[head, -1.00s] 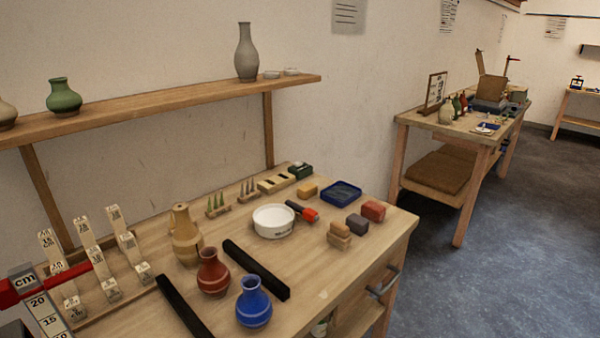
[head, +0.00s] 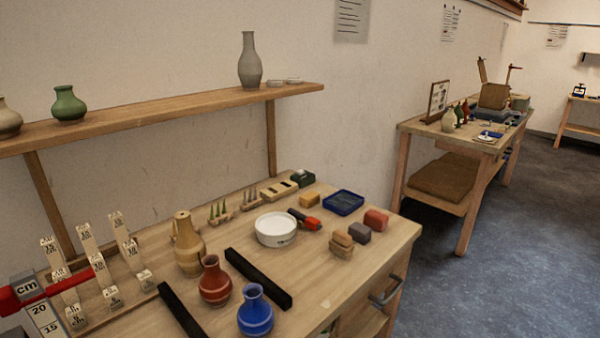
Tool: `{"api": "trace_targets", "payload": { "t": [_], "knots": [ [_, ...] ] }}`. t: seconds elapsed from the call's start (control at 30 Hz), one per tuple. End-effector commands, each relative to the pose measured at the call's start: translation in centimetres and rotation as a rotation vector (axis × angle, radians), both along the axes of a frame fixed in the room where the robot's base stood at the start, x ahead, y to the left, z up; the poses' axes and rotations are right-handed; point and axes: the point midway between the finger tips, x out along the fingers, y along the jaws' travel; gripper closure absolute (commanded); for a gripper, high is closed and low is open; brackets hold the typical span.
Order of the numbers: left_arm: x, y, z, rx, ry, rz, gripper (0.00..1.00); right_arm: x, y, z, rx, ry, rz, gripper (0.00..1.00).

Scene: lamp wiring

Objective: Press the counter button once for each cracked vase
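On the near bench stand a tan vase (head: 187,247), a red-brown vase (head: 214,282) and a blue vase (head: 255,314), all upright. A green vase (head: 69,105), a tall grey vase (head: 250,62) and a beige vase (head: 8,120), cut by the left edge, stand on the wall shelf. A small cream vase (head: 448,121) and a few others stand on the far table. I cannot make out cracks on any vase at this size. I cannot identify a counter button. Neither of my grippers is in view.
Two black bars (head: 258,279) lie on the near bench (head: 330,275). The floor (head: 480,270) to the right is clear.

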Motion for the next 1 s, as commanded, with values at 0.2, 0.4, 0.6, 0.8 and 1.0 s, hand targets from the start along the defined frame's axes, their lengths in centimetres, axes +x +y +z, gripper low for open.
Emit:
{"api": "trace_targets", "payload": {
  "t": [0.2,0.4,0.6,0.8,1.0],
  "knots": [
    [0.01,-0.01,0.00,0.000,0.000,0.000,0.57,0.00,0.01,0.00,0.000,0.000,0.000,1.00],
    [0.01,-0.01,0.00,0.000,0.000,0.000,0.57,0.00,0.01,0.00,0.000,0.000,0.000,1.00],
    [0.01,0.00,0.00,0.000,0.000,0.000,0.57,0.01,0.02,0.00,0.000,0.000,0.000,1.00],
    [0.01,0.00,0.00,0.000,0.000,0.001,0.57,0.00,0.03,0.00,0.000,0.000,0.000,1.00],
    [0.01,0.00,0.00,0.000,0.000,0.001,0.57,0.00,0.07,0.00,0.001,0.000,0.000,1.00]
  ]
}}
